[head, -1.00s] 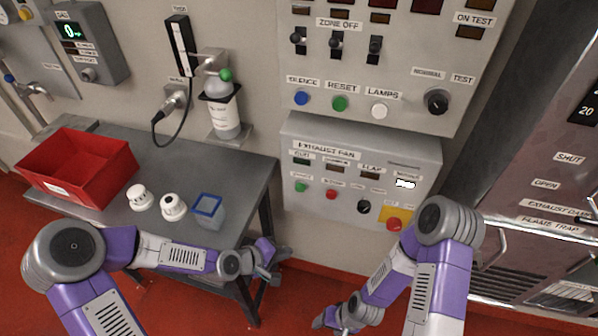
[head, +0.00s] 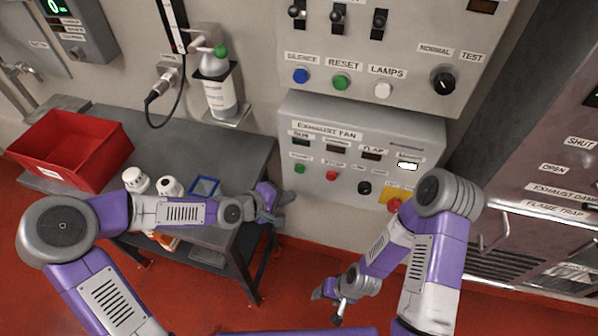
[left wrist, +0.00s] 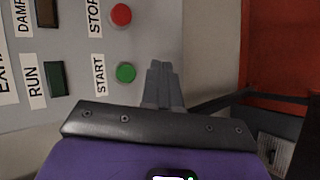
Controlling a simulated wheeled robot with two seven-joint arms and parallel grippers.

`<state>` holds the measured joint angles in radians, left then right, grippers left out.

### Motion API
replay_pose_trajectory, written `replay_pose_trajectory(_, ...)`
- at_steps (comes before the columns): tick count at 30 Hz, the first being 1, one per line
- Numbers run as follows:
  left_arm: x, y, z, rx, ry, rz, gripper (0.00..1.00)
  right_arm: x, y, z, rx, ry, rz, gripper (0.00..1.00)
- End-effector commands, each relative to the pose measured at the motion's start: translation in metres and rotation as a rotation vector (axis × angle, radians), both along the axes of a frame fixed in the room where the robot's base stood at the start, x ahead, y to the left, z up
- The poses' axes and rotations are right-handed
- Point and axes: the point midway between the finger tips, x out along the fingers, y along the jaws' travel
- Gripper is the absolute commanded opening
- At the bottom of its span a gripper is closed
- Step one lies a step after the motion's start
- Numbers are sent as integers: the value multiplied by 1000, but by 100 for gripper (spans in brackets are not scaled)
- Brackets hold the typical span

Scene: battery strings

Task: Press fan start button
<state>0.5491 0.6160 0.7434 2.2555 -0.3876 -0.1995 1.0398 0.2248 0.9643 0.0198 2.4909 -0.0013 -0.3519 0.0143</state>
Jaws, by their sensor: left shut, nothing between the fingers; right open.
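The exhaust fan panel (head: 400,133) is a grey box on the wall. Its green start button (head: 299,169) is at the lower left, beside the red stop button (head: 331,175). In the left wrist view, the green button (left wrist: 125,73) sits by the START label, with the red button (left wrist: 120,15) beyond it. My left gripper (head: 286,201) is shut and empty, just below the start button in the head view. Its fingertips (left wrist: 160,68) show beside the green button, apart from it in the picture; depth is hard to tell. My right gripper (head: 328,300) is open, low down in front of the panel.
A grey table (head: 235,150) at left holds a red bin (head: 70,165), white-capped containers (head: 136,180) and a blue-rimmed container (head: 204,187). A black knob (head: 364,188) and a red button on yellow (head: 394,203) are also on the fan panel. The alarm panel (head: 410,105) is above.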

Motion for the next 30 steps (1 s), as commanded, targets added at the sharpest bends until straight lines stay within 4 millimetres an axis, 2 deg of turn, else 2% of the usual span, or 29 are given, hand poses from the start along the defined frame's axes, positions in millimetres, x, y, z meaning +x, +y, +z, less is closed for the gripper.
replay_pose_trajectory(6,30,-11,-1,0,-1,0,0,0,0,-9,0,0,0,63)
replay_pose_trajectory(12,48,-16,-1,-1,1,0,0,0,0,-9,0,0,0,63)
replay_pose_trajectory(18,55,-18,0,0,2,0,0,0,0,-9,0,0,0,63)
replay_pose_trajectory(30,55,-18,0,-1,1,1,0,0,0,-9,0,0,0,63)
